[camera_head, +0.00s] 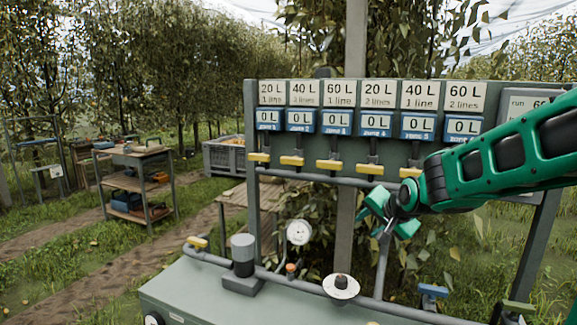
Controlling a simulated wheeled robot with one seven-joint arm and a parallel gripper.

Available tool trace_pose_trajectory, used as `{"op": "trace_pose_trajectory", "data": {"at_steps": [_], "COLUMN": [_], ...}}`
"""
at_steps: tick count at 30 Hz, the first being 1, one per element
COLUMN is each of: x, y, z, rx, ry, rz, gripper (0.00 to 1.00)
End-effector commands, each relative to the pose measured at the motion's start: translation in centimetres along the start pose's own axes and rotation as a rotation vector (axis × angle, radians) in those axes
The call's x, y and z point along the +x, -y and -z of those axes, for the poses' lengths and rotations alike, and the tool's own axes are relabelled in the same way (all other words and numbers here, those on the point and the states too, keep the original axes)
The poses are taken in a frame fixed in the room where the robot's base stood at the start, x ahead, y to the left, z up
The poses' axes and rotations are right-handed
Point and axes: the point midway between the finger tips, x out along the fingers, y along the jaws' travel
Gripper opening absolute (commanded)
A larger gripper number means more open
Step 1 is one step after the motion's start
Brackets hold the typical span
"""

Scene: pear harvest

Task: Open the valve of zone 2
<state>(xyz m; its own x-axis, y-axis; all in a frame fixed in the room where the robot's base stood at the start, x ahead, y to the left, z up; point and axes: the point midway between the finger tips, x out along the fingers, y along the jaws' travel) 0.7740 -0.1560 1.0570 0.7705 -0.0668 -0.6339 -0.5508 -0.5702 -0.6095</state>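A grey valve board (400,150) carries a row of zone columns, each with a white litre card and a blue plate reading 0 L. The small zone names are too blurred to read surely. Yellow valve handles hang below: the first (259,157), second (292,161), third (329,166), fourth (369,169) and fifth (411,173) from the left. These lie crosswise to their vertical pipes. Any handle under the rightmost column is hidden by my arm. My gripper (389,214) is below the fourth and fifth handles, its green fingers apart, holding nothing visible.
A grey-green bench (215,292) in front bears a pressure gauge (299,233), a grey cylinder (243,255), pipes and a blue handle (433,291). A wooden post (355,50) stands behind the board. A shelf cart (138,180) and grey crate (224,156) stand left.

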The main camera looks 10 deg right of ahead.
Motion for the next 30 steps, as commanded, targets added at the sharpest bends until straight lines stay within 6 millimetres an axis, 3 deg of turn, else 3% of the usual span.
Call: {"op": "trace_pose_trajectory", "data": {"at_steps": [1,3,6,9,12,20,30], "x": [1.6,3.0,4.2,4.6,4.6,4.9,9.0], "y": [3.2,7.9,13.8,18.4,21.4,24.5,27.9], "z": [0.1,0.4,0.4,0.1,-0.2,-0.4,0.5], "rx": [0.052,0.147,0.279,0.394,0.478,0.553,0.549], "ry": [-0.022,-0.049,-0.058,-0.045,-0.024,0.001,0.001], "rz": [0.082,0.212,0.387,0.534,0.64,0.733,0.732], "gripper": [0.38,0.38,0.38,0.38,0.38,0.38,0.38]}}
